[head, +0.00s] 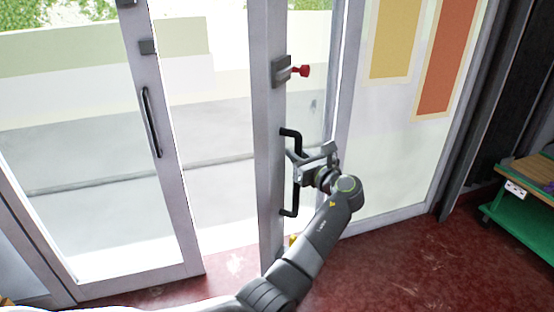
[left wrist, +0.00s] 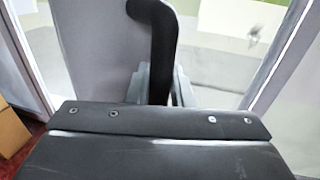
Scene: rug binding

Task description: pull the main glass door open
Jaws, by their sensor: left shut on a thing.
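The glass door leaf with a pale grey frame (head: 266,150) stands in the middle of the head view, angled away from the left leaf with a bright gap between them. It has a black bar handle (head: 290,211) and a lock with a red knob (head: 303,71). My left gripper (head: 296,160) is shut on the middle of this handle. In the left wrist view the black handle (left wrist: 152,40) runs down between the fingers (left wrist: 158,85); its lower part is hidden. My right gripper is not in view.
A left glass leaf (head: 160,160) with its own black handle (head: 151,122) stands left of the gap. A fixed glass panel (head: 395,165) with yellow and orange sheets is at right. A green cart (head: 522,222) stands far right. Red floor (head: 385,270) is clear in front.

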